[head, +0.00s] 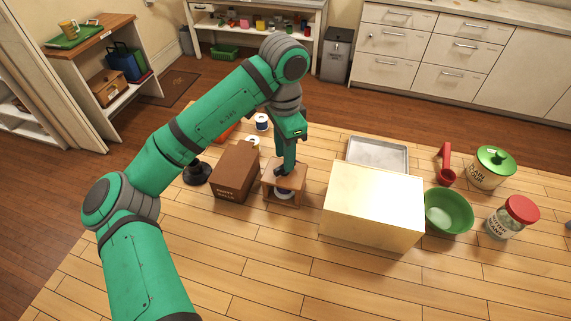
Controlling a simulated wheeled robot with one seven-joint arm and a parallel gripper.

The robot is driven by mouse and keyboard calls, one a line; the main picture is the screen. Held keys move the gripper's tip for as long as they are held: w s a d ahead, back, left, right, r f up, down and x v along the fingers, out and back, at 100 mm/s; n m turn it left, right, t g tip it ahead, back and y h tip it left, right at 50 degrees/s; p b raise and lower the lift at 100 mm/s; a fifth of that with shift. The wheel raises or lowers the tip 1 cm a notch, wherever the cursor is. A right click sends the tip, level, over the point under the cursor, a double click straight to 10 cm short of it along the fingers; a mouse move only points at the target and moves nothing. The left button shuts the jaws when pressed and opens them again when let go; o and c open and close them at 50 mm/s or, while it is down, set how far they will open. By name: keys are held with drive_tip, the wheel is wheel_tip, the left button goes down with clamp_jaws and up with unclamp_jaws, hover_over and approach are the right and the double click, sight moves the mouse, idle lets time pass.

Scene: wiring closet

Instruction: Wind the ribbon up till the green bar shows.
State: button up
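A small wooden stand (299,187) is on the table in the head view, with a pale round thing, perhaps a spool, low inside it. My gripper (281,173) points down at the top of this stand. A small dark part shows at its fingertips. Whether the fingers are closed on it is too small to tell. No ribbon and no green bar can be made out; the arm and the stand's top hide much of the inside.
A brown lettered box (236,174) stands close left of the stand, with a black round-based object (197,173) beyond it. Small spools (262,122) lie behind. A large cream box (373,205) is to the right, before a grey tray (378,152). A green bowl (448,212) and jars (512,217) are further right. The front table is clear.

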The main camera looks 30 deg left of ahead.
drive_tip(key=n, duration=0.3)
drive_tip(key=shift+f, duration=0.2)
drive_tip(key=shift+f, duration=1.15)
drive_tip(key=shift+c, duration=0.6)
